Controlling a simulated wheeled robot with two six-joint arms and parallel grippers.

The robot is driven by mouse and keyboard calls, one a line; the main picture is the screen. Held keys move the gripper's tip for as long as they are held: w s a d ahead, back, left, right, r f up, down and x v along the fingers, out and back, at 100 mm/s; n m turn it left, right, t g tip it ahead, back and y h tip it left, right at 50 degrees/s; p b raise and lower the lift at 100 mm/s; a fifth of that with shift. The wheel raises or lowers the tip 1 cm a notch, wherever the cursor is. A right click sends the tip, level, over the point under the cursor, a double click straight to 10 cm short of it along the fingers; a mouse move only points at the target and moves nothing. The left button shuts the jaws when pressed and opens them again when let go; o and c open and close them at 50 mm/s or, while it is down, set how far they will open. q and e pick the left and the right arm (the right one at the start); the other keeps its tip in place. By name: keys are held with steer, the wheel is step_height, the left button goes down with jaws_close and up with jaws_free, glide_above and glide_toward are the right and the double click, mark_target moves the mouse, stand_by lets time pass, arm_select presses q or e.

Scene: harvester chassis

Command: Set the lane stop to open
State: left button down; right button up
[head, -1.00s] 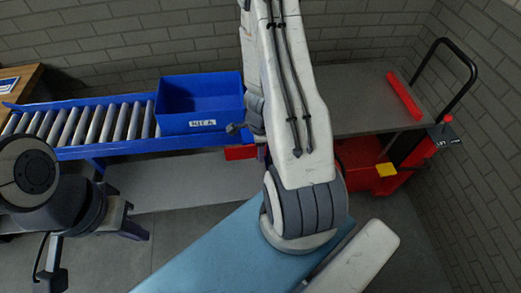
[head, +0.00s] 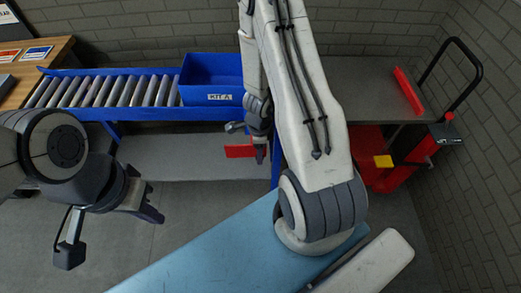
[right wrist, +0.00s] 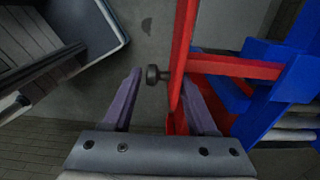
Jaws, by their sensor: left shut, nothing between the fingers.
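The lane stop appears to be the red part at the right end of the roller lane, below the blue bin; its red plate (head: 238,151) shows in the head view. In the right wrist view a red bar (right wrist: 181,50) and a dark round knob (right wrist: 155,75) stand between the fingertips. My right gripper (right wrist: 163,88) is open around them, and no firm contact shows. In the head view my right gripper (head: 260,147) points down beside the red plate, partly hidden by my arm.
The blue KIT A bin (head: 212,80) sits on the right end of the roller lane (head: 110,91). A wooden table (head: 28,75) stands at left. A red cart (head: 372,90) with a black handle stands at right. A blue frame (right wrist: 285,75) is close to the right finger.

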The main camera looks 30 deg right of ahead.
stand_by(0.3)
step_height(320, 180, up, 10)
steer(key=p, duration=1)
steer(key=shift+r, duration=0.25)
